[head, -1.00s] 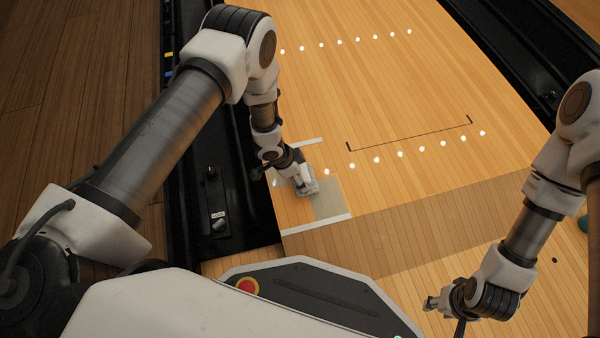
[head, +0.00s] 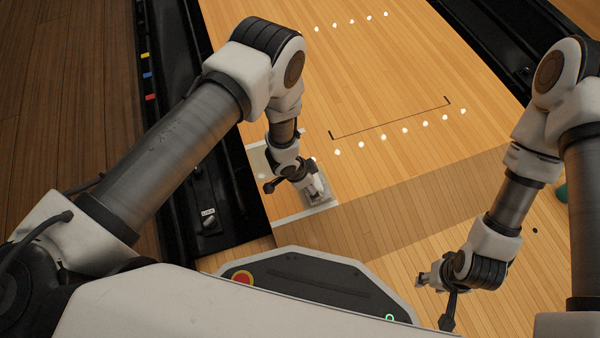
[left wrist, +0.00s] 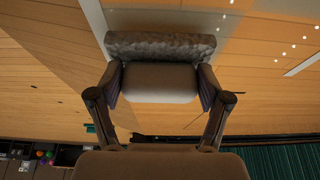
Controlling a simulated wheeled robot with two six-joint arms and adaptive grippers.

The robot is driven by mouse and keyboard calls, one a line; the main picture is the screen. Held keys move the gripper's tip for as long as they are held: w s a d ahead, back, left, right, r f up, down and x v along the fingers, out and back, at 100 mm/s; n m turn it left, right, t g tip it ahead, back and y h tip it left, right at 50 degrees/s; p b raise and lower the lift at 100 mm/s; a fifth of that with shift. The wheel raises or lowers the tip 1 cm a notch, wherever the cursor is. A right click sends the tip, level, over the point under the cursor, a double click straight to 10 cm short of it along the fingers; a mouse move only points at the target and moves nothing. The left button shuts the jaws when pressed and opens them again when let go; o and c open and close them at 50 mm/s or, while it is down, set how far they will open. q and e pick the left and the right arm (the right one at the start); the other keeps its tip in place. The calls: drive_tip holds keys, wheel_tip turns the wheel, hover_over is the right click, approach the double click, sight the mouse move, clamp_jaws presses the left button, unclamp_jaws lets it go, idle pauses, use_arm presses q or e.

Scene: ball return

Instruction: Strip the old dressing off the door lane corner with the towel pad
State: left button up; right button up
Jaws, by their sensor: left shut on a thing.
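My left gripper (head: 316,190) is shut on the towel pad (head: 327,204) and holds it low at the lane corner. In the left wrist view, the fingers grip the pad's pale block, and the mottled grey towel (left wrist: 160,45) lies across its far side. The pad appears to rest on the boards; exact contact is not clear. A dull greyish patch (head: 257,163) shows left of my left arm, between white marking strips (head: 292,215). The floor under the pad and arm is hidden. My right gripper (head: 425,280) is small and low at the right, away from the corner; its jaws are unclear.
A black gutter-side rail with a labelled lock knob (head: 209,220) runs along the left of the lane. White dots and a thin dark bracket line (head: 390,118) mark the boards. Open lane lies right of the pad.

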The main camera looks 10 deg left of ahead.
sight(319, 188)
use_arm(q)
drive_tip(key=d, duration=0.1)
drive_tip(key=s+d, duration=0.1)
drive_tip(key=d, duration=0.1)
drive_tip(key=shift+s+d, duration=0.15)
drive_tip(key=shift+s, duration=0.05)
drive_tip(key=shift+f, duration=0.55)
